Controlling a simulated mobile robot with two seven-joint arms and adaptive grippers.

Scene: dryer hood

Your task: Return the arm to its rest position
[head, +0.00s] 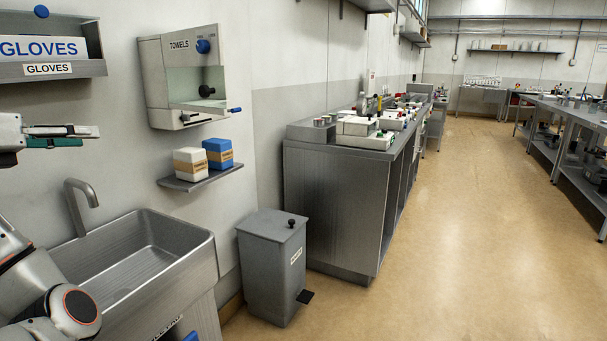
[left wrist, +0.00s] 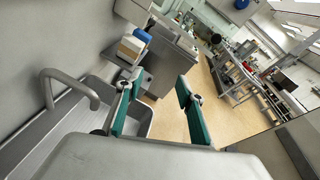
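My left gripper (head: 75,136) is at the left edge of the head view, in front of the wall and above the sink's faucet. In the left wrist view its two green-padded fingers (left wrist: 157,105) stand wide apart with nothing between them. It touches nothing that I can see. A link of my own arm, with an orange ring, shows at the lower left of the head view. My right gripper is not in view.
The steel sink (head: 180,236) and its faucet (head: 77,205) lie below the gripper. The glove holder (head: 90,67), towel dispenser (head: 155,80) and shelf (head: 188,184) with a white box (head: 190,165) and blue box (head: 218,152) are on the wall. A bin (head: 268,262) stands right; floor beyond is clear.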

